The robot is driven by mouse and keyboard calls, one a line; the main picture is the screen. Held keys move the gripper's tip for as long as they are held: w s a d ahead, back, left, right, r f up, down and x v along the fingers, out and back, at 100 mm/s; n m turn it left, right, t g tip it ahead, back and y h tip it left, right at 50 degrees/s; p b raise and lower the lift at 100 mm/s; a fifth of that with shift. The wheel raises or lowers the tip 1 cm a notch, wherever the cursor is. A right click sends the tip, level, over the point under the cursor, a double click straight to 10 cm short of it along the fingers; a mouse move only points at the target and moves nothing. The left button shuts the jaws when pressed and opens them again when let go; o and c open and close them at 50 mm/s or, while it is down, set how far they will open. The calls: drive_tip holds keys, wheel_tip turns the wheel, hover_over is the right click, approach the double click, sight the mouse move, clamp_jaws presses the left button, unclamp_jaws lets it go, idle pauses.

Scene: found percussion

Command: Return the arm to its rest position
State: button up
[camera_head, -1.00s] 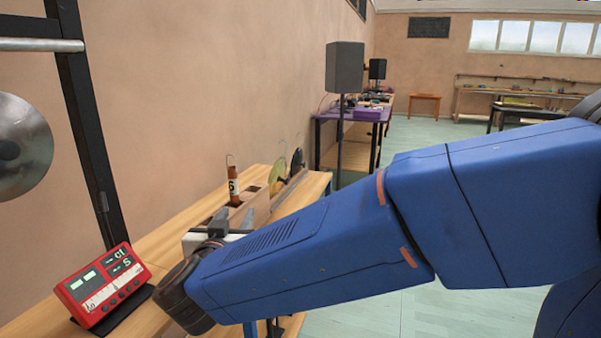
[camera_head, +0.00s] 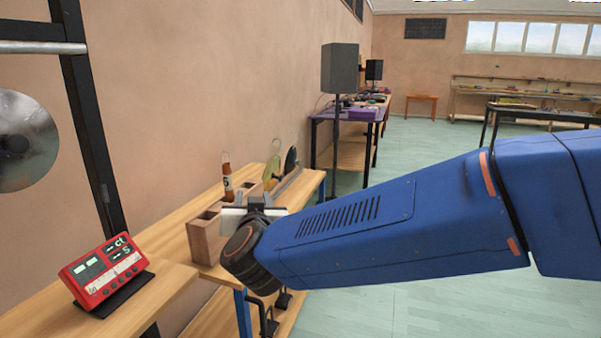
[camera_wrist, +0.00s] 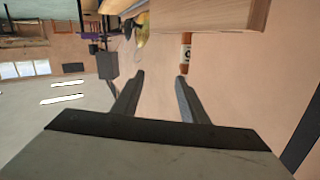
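My arm is blue and reaches from the right edge of the head view to its dark wrist over the near wooden bench. My gripper (camera_wrist: 158,78) shows in the wrist view as two dark fingers spread well apart with nothing between them. In the head view the gripper (camera_head: 262,203) is small and partly hidden by the wrist, beside a wooden block with slots (camera_head: 206,237). An orange-brown tube with a wire loop and a pale label (camera_head: 227,183) stands upright in the block. It also shows in the wrist view (camera_wrist: 186,45), beyond the right finger.
A red meter (camera_head: 103,272) sits on the bench's left part. A metal disc (camera_head: 22,140) hangs from a black frame at left. Yellow and dark discs (camera_head: 271,171) stand behind the block. A speaker (camera_head: 340,68) stands further back. Open floor (camera_head: 420,295) lies to the right.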

drive_tip(key=s+d+f+n+g+y, duration=0.1)
drive_tip(key=s+d+g+y, duration=0.1)
drive_tip(key=d, duration=0.6)
drive_tip(key=s+d+f+n+g+y, duration=0.1)
drive_tip(key=s+d+f+n+g, duration=0.15)
drive_tip(key=d, duration=0.55)
drive_tip(key=s+d+f+m+g+h, duration=0.2)
drive_tip(key=s+d+f, duration=0.4)
drive_tip(key=s+d, duration=0.5)
drive_tip(key=s+d+f+m+g+h, duration=0.2)
drive_tip(key=s+d+f+g+h, duration=0.2)
drive_tip(key=s+d+f, duration=0.3)
drive_tip(key=s+d+g, duration=0.1)
drive_tip(key=s+d, duration=0.3)
drive_tip(key=d, duration=0.2)
drive_tip(key=shift+s+d+f, duration=0.15)
drive_tip(key=shift+s+f, duration=0.05)
drive_tip(key=shift+f, duration=0.05)
